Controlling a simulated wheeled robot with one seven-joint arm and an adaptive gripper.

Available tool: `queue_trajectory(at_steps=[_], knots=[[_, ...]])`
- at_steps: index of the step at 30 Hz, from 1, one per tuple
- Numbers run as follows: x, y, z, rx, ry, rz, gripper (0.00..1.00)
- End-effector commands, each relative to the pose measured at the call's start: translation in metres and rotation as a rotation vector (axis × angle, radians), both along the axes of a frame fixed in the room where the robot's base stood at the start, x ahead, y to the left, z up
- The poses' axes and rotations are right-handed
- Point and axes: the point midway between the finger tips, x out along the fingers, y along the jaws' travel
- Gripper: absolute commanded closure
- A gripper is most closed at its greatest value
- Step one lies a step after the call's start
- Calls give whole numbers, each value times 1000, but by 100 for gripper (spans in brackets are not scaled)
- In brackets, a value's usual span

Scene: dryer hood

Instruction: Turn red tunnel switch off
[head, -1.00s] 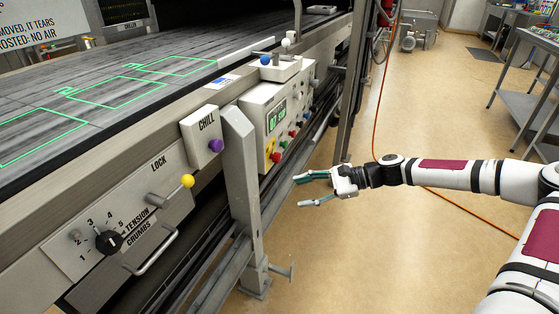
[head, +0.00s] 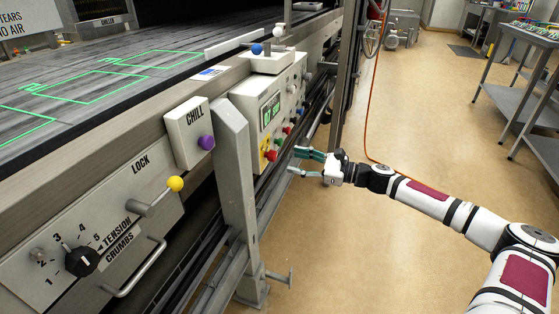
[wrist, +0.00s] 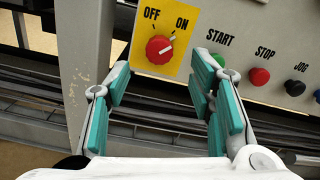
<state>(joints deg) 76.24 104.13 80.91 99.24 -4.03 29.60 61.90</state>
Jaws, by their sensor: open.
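The red switch (wrist: 160,50) is a round knob on a yellow plate marked OFF at left and ON at right. Its white line points up and right, towards ON. In the head view the red knob (head: 271,155) is low on the near end of the control box. My gripper (wrist: 161,70) is open and empty, with its teal-padded fingers apart below and to either side of the knob. It does not appear to touch the knob. In the head view my gripper (head: 296,161) is just right of the control box, fingers pointing towards it.
A grey post (head: 236,190) stands left of the control box. The CHILL box (head: 188,133) is nearer. Open floor lies to the right.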

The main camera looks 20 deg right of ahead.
Motion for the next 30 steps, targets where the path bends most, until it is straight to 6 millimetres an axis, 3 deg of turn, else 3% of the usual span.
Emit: queue_trajectory(at_steps=[3,9,23,30], knots=[[13,20,-2,1,-1,3,51],[30,42,-1,-1,-1,2,51],[37,51,0,-1,1,0,51],[37,51,0,-1,1,0,99]])
